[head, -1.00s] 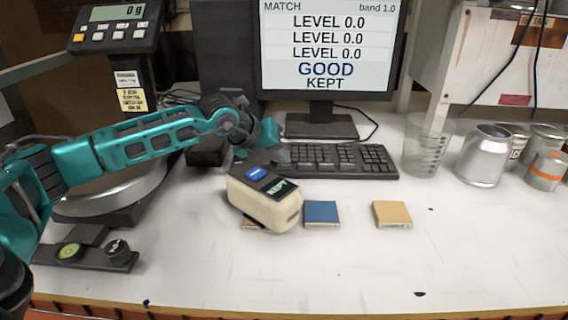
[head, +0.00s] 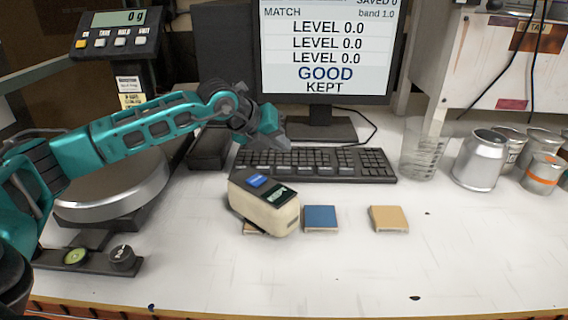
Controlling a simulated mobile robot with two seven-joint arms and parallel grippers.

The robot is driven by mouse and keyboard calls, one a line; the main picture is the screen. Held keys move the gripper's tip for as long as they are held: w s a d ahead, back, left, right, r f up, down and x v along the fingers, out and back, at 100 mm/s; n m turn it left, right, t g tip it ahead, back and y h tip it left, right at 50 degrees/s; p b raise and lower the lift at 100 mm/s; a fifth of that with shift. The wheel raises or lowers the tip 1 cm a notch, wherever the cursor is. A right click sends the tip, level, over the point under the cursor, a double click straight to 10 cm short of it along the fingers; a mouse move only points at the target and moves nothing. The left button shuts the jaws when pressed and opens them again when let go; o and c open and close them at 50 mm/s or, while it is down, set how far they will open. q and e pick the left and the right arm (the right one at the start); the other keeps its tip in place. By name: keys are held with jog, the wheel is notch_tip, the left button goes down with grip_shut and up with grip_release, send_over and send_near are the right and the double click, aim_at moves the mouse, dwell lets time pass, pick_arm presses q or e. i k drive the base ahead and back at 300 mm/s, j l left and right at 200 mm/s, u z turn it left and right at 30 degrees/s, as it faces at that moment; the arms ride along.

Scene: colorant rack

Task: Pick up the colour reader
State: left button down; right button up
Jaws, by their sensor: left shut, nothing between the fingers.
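The colour reader (head: 264,207) is a cream block with a blue button and a small dark display reading KEPT on top. It sits on the white table, covering most of a tan tile (head: 252,230) whose edge shows under it. My left gripper (head: 280,143) is shut and empty, above the keyboard, behind the reader and apart from it. The right gripper is not in the head view.
A blue tile (head: 320,218) and a tan tile (head: 388,218) lie right of the reader. The keyboard (head: 320,168) and monitor (head: 327,50) stand behind. A scale (head: 112,190) is at left; a clear beaker (head: 423,152) and metal cans (head: 480,160) are at right.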

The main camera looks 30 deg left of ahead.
aim_at(272, 207)
jog(key=k+l, duration=0.2)
jog(key=l, duration=0.2)
jog(key=k+l, duration=0.2)
jog(key=l, duration=0.2)
jog(key=k+l, duration=0.2)
jog(key=l, duration=0.25)
